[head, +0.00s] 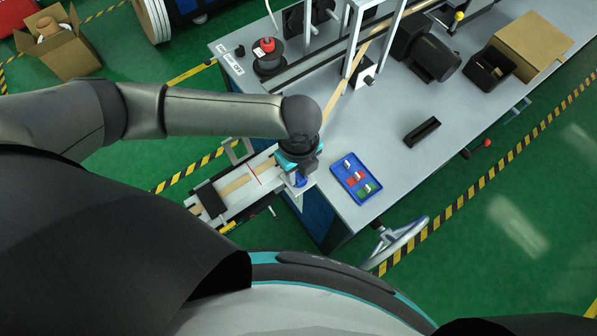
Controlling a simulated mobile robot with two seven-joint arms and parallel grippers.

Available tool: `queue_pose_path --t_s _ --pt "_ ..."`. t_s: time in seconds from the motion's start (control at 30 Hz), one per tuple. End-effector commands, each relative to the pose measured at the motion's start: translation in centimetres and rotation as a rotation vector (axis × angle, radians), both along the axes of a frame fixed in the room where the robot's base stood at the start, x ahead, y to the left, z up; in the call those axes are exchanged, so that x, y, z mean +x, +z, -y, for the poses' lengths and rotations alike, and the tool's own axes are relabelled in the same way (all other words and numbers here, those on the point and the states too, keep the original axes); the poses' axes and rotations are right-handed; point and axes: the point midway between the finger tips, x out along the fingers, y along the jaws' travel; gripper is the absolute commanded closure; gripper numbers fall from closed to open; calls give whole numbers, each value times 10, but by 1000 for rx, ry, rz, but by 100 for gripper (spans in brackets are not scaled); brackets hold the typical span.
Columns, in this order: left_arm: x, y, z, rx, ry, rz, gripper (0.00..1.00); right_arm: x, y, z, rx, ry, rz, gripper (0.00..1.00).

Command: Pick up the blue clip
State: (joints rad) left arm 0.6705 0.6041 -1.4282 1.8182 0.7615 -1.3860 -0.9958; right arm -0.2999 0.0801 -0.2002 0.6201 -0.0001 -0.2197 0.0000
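My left gripper (301,171) points down over the near left corner of the grey table, at the end of the tape track. Its fingers are mostly hidden under the wrist, so I cannot see whether they are open or shut. A small blue piece (300,182), which looks like the blue clip, shows right below the gripper; I cannot tell whether it is held. A blue tray (346,187) lies just right of the gripper with red, green and white pieces in it. My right gripper is not in view.
The tape track (236,187) sticks out left of the grey table (402,190). A black slotted block (422,132) lies right of the tray. A metal frame (352,50), a black motor (428,52) and a cardboard box (530,45) stand farther back. The table between tray and block is clear.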

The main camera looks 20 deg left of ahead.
Motion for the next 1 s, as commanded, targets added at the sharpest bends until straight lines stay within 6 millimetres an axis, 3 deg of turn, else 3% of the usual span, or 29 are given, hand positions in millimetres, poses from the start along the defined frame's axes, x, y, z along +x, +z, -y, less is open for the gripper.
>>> queue_pose_path --t_s 0.03,0.23,0.73,0.87,1.0 --pt "0 0 0 0 0 0 78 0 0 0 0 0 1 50" --pt "0 0 0 0 0 0 100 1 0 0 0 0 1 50" --pt "0 3 0 -1 0 1 100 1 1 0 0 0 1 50" --pt "1 13 0 -2 0 1 100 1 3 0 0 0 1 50" --pt "1 36 0 -2 -1 4 100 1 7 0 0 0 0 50"
